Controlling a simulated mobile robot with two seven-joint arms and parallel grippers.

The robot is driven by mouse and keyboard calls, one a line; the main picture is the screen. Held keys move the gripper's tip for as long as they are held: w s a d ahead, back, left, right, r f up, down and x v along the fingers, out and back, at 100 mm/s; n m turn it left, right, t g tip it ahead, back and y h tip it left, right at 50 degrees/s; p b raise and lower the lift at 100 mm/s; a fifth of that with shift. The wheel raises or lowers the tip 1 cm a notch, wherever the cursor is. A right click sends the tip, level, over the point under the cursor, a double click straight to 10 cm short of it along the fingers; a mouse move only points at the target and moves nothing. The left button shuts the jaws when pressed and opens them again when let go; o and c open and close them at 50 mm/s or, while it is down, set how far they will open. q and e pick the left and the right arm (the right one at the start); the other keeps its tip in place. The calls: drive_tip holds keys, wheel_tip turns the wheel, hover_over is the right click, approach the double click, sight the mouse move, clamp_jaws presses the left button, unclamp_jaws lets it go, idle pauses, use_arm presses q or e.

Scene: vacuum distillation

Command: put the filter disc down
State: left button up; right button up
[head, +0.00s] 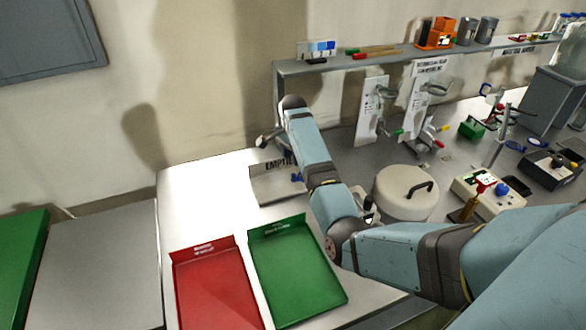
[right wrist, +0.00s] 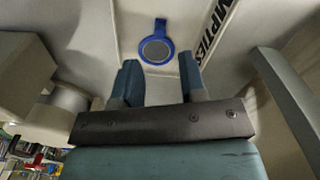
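The filter disc, a blue ring with a grey mesh face and a small tab (right wrist: 155,48), lies on a pale surface beside the EMPTIES lettering in the right wrist view. My right gripper (right wrist: 160,82) is open, with a clear gap between its two fingers. The disc is beyond the fingertips and apart from them. In the head view my right arm reaches over the EMPTIES tray (head: 270,190), and its forearm hides part of the tray. A small blue patch shows there beside the forearm, too small to identify surely. My left gripper is out of view.
A red tray (head: 215,285) and a green tray (head: 295,270) lie in front of the EMPTIES tray. A round lidded vessel (head: 405,195) stands right of my forearm. A shelf (head: 390,60) with small items runs along the back. White table left of the EMPTIES tray is clear.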

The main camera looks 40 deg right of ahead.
drive_tip(key=shift+r, duration=2.2)
